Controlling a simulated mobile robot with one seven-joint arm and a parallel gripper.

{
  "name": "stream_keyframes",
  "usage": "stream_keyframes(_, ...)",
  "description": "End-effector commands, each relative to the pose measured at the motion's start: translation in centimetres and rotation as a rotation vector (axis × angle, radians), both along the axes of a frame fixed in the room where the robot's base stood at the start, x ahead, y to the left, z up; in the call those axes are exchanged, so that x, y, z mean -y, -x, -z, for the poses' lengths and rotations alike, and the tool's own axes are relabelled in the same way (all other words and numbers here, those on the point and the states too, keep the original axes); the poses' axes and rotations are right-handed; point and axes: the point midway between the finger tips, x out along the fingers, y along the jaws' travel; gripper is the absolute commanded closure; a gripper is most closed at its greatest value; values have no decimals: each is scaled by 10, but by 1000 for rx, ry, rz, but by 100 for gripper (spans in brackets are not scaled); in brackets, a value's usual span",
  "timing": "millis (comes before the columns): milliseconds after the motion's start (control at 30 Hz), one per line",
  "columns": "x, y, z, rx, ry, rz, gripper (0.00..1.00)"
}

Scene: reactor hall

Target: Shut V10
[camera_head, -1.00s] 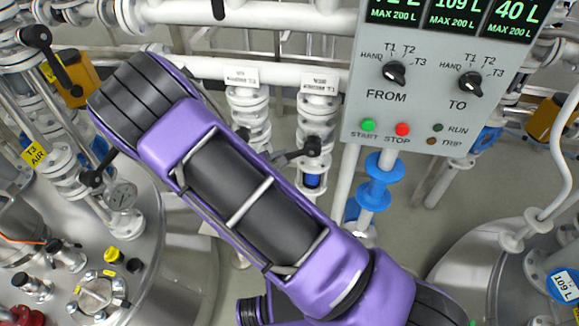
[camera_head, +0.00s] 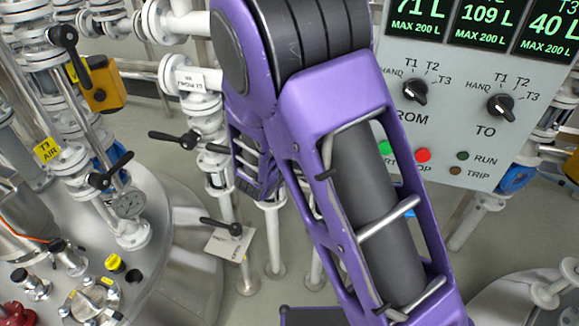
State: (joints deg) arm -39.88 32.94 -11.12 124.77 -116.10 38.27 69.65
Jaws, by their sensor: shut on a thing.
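No tag that I can read as V10 shows, so I cannot tell which valve it is. A white vertical valve line (camera_head: 204,115) with a small unreadable label (camera_head: 197,82) stands left of my arm. A black lever handle (camera_head: 175,139) sticks out to its left, about level. Lower down, another black lever (camera_head: 221,226) sits by a hanging tag plate (camera_head: 229,243), too blurred to read. My purple arm fills the middle, with a further purple link of mine behind it. My gripper's fingers are hidden, and so is whatever they touch.
A grey control panel (camera_head: 450,130) with FROM and TO knobs stands at the right, partly behind my arm. Steel vessels (camera_head: 165,270) stand lower left and lower right. Grey floor shows between.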

Motion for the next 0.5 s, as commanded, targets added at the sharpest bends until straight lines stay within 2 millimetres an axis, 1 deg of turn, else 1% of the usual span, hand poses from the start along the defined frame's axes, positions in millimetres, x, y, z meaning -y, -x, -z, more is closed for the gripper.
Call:
stream_keyframes(33,-2,-3,-5,12,-6,-3,100)
stream_keyframes(367,-2,-3,-5,13,-7,-3,100)
stream_keyframes(400,-2,-3,-5,13,-7,-3,70)
stream_keyframes(467,-2,-3,-5,13,-7,-3,59)
stream_keyframes(500,-2,-3,-5,12,-6,-3,52)
